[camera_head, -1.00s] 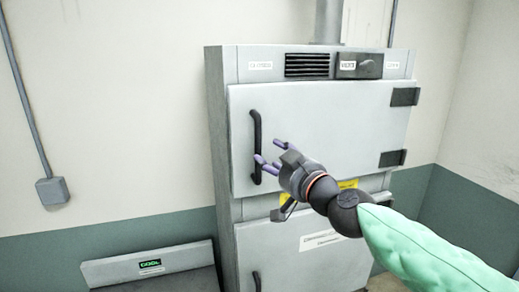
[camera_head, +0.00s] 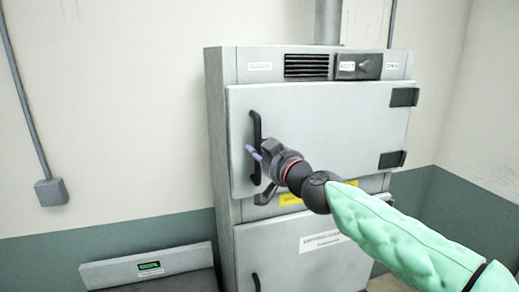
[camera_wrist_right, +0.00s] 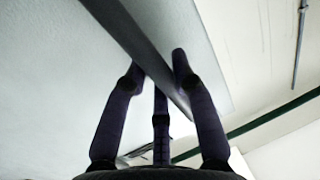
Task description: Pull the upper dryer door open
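The upper dryer door (camera_head: 330,125) is a light grey panel, flush with the cabinet front and closed. Its vertical black handle (camera_head: 257,125) is on the left side. My right gripper (camera_head: 254,157) is at the handle's lower part, with a purple fingertip showing just left of the bar. In the right wrist view the handle (camera_wrist_right: 125,35) runs diagonally between the purple fingers of the gripper (camera_wrist_right: 158,68). The fingers stand apart on both sides of the bar; firm contact is not clear. My left gripper is not in view.
Hinges (camera_head: 404,97) are on the door's right edge. A lower door (camera_head: 290,262) with its own handle is below. A low grey unit with a green display (camera_head: 149,266) stands at lower left. Open wall space lies left of the cabinet.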

